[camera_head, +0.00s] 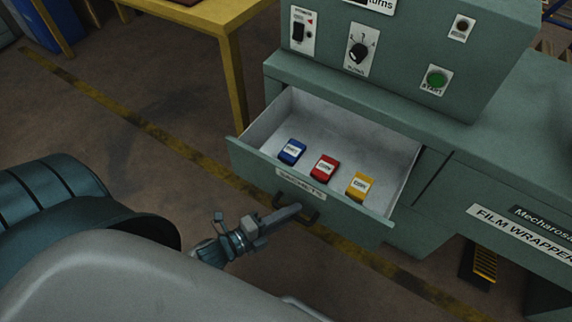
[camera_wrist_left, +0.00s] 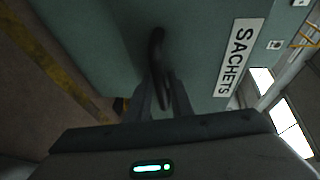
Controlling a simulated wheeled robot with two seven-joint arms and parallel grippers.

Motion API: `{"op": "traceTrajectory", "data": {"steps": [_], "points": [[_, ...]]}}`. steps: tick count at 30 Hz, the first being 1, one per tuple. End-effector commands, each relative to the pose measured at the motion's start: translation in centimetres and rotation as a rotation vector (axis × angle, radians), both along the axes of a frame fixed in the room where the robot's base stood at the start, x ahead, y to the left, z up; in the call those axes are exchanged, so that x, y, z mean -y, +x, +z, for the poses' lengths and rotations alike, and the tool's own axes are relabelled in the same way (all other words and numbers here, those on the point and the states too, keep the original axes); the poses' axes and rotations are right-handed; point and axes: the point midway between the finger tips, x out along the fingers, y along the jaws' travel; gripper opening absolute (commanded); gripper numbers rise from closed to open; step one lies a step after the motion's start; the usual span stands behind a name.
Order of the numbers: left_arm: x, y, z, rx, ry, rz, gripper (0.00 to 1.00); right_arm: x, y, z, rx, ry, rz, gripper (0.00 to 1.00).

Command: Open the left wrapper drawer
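The left wrapper drawer (camera_head: 262,165) stands pulled out of the green film wrapper, with its light grey inside showing. Its front carries a white SACHETS label, which also shows in the left wrist view (camera_wrist_left: 238,57). A dark loop handle (camera_head: 312,215) sits on the drawer front below the label. My left gripper (camera_head: 292,212) is at this handle. In the left wrist view its two fingers (camera_wrist_left: 163,85) lie on either side of the handle (camera_wrist_left: 156,45) and appear closed on it. My right gripper is not in view.
A blue (camera_head: 291,152), a red (camera_head: 324,167) and a yellow packet (camera_head: 360,186) lie in the drawer. The control box (camera_head: 400,50) stands on the wrapper above it. A yellow table (camera_head: 232,70) is behind to the left. The floor before the drawer is clear.

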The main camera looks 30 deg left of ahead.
Motion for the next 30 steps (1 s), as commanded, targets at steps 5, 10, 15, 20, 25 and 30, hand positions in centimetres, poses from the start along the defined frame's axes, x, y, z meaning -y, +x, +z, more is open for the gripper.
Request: {"op": "traceTrajectory", "data": {"steps": [5, 10, 15, 20, 25, 30], "points": [[0.0, 0.0, 0.0, 0.001, 0.0, 0.0, 0.2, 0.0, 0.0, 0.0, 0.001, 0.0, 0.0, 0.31], [-0.1, -0.3, 0.1, 0.0, 0.0, 0.0, 0.2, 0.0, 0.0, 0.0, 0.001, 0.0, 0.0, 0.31], [-0.6, -1.4, 0.2, -0.002, 0.001, 0.0, 0.2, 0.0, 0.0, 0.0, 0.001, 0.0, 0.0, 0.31], [-1.5, -3.3, 0.6, -0.002, 0.0, 0.0, 0.2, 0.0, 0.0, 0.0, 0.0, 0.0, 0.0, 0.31], [-2.7, -5.9, 1.1, -0.003, 0.001, 0.001, 0.2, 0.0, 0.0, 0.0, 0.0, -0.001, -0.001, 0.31], [-4.0, -8.6, 1.6, -0.004, 0.0, 0.001, 0.2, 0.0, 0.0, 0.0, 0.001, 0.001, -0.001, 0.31]]}}
